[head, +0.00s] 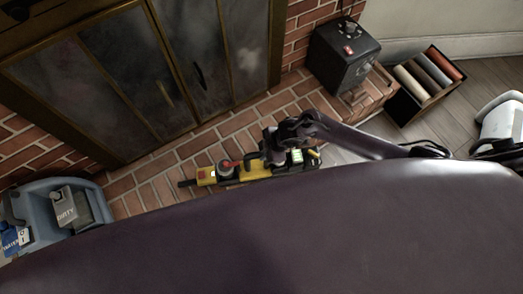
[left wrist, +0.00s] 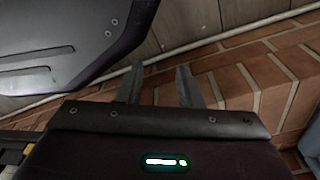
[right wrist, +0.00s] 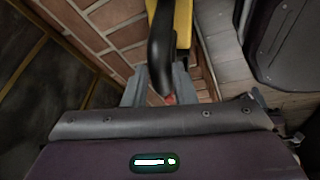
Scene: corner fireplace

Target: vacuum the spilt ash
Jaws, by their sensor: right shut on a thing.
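A yellow and black handheld vacuum (head: 204,176) is low over the brick hearth, its dark nozzle pointing left. My right gripper (head: 284,158) is shut on its rear part. In the right wrist view, the vacuum's black handle (right wrist: 160,58) passes between the fingers (right wrist: 160,88), with a yellow body part beside it. I cannot tell whether the nozzle touches the bricks. I cannot make out any ash for certain. My left gripper (left wrist: 160,85) shows only in its wrist view, open and empty, its fingers apart in front of the brick edge.
The glass fireplace doors (head: 120,65) stand behind the brick hearth (head: 130,190). A blue-grey caddy (head: 40,190) holding a grey box marked DIRTY (head: 72,208) is at the left. A black metal box (head: 342,55) stands on the right hearth. A crate of rolls (head: 425,82) lies farther right.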

